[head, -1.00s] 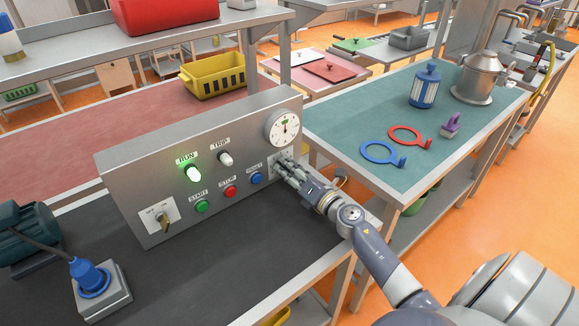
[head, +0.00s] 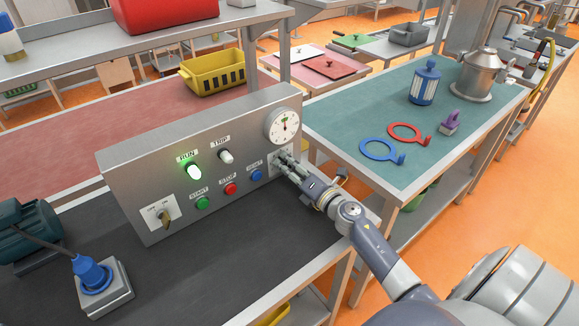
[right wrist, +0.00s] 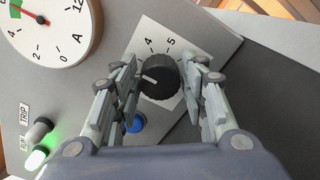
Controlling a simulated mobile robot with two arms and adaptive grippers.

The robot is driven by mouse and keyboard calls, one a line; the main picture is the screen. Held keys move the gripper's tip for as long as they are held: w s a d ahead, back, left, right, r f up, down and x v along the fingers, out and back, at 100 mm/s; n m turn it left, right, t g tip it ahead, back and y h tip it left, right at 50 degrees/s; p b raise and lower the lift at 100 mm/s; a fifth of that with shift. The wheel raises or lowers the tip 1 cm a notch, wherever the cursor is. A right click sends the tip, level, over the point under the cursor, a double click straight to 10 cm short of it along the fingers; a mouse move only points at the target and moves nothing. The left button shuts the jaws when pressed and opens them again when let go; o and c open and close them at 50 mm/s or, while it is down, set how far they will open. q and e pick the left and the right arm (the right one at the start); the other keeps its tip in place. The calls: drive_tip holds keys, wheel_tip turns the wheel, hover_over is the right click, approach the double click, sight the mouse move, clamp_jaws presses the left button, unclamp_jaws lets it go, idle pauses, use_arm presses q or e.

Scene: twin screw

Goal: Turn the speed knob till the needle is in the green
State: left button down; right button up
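The speed knob (right wrist: 160,76) is black with a white pointer line, on a white scale plate; the numbers 4 and 5 show. My right gripper (right wrist: 160,78) has one finger on each side of the knob, and both appear to touch it. In the head view my right gripper (head: 282,165) hides most of the knob at the panel's right end. The round gauge (head: 283,126) sits above it. In the right wrist view the gauge (right wrist: 62,40) is cut off by the frame; its red needle points at or close to the green band. My left gripper is not in view.
The grey control panel (head: 130,182) stands on a dark bench top. It carries a lit green RUN lamp (head: 194,171), START (head: 202,202), STOP (head: 230,188) and a blue button (head: 256,175). A teal table (head: 340,129) with several items stands at the right.

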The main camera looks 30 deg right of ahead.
drive_tip(key=shift+o, duration=0.3)
drive_tip(key=shift+s, duration=0.15)
drive_tip(key=s, duration=0.8)
drive_tip(key=s+d, duration=0.1)
drive_tip(key=s, duration=0.2)
drive_tip(key=shift+s, duration=0.4)
